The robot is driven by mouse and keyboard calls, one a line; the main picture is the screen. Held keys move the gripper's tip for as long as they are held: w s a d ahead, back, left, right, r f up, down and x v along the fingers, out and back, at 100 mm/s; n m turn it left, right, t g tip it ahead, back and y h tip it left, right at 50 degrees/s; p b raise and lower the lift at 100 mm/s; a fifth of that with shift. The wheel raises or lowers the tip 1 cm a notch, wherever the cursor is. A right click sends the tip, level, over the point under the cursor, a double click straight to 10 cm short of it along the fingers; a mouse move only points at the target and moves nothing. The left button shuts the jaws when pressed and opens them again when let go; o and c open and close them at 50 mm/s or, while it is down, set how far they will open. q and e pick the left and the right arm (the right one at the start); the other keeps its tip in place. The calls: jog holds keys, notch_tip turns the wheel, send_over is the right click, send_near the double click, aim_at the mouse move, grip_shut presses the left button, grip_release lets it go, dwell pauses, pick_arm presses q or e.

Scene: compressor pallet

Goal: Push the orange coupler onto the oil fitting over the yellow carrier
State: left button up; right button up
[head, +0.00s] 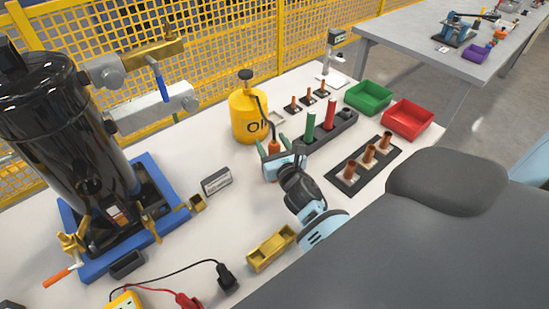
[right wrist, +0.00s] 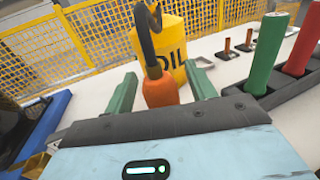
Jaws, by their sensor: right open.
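The orange coupler (head: 274,147) hangs on a black hose beside the yellow oil can (head: 248,116). In the right wrist view the coupler (right wrist: 160,90) sits between the two green fingers of my right gripper (right wrist: 162,88), with gaps on both sides. My right gripper (head: 279,154) is open. A brass fitting (head: 181,207) sticks out at the right of the blue base, next to a small yellow box (head: 198,203). A yellow trough (head: 270,249) lies nearer the front. I cannot tell which yellow part is the carrier. My left gripper is not in view.
The black compressor tank (head: 65,130) stands in a blue base (head: 90,268) at left. A dark rack with green and red handles (head: 328,113) stands right of my gripper. Green (head: 368,97) and red (head: 407,118) bins are behind. A small sign (head: 216,181) stands mid-table.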

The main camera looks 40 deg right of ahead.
jog(key=shift+w+d, duration=0.15)
jog(key=shift+w, duration=0.25)
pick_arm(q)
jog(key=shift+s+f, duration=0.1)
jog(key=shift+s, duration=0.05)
pick_arm(e)
jog(key=c, duration=1.2)
jog(key=shift+r, duration=0.1)
